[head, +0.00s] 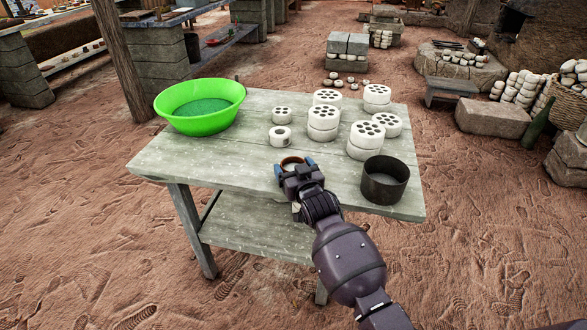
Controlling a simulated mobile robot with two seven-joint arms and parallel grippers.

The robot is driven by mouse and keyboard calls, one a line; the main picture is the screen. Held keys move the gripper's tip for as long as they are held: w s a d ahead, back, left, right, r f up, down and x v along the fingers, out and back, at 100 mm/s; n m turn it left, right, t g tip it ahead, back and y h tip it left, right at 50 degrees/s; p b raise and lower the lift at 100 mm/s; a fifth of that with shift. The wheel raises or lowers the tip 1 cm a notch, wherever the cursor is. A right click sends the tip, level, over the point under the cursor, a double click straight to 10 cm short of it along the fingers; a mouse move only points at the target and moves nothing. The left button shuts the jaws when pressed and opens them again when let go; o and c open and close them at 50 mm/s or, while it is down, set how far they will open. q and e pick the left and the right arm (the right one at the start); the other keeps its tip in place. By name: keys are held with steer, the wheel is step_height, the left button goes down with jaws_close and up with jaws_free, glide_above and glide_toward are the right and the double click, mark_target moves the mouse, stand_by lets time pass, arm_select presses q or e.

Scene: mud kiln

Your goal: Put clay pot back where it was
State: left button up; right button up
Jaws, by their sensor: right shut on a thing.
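A small brown clay pot (291,160) with a pale inside is at the front middle of the wooden table (235,163). My right gripper (293,167) reaches in from the lower right and is shut on the pot, with its blue fingertips on either side of the rim. The gripper hides the near side and base of the pot, so I cannot tell whether it touches the tabletop. My left gripper is not in view.
A green basin (200,104) stands at the table's left end. A dark round tin (385,180) stands close right of my gripper. White perforated clay discs, some stacked (366,139), fill the table's back and right. The tabletop's left front is clear.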

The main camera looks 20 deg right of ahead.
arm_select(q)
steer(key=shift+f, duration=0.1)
arm_select(e)
steer(key=shift+f, duration=0.15)
steer(key=o, duration=0.9)
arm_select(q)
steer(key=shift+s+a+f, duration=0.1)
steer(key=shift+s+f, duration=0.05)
arm_select(e)
steer(key=shift+o, duration=1)
steer(key=shift+r, duration=0.2)
steer(key=shift+s, duration=0.2)
arm_select(q)
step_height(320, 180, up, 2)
steer(key=p, duration=0.3)
arm_select(e)
steer(key=s, duration=1.1)
steer(key=shift+s+r, duration=0.25)
steer(key=shift+s, duration=0.05)
steer(key=shift+f, duration=0.1)
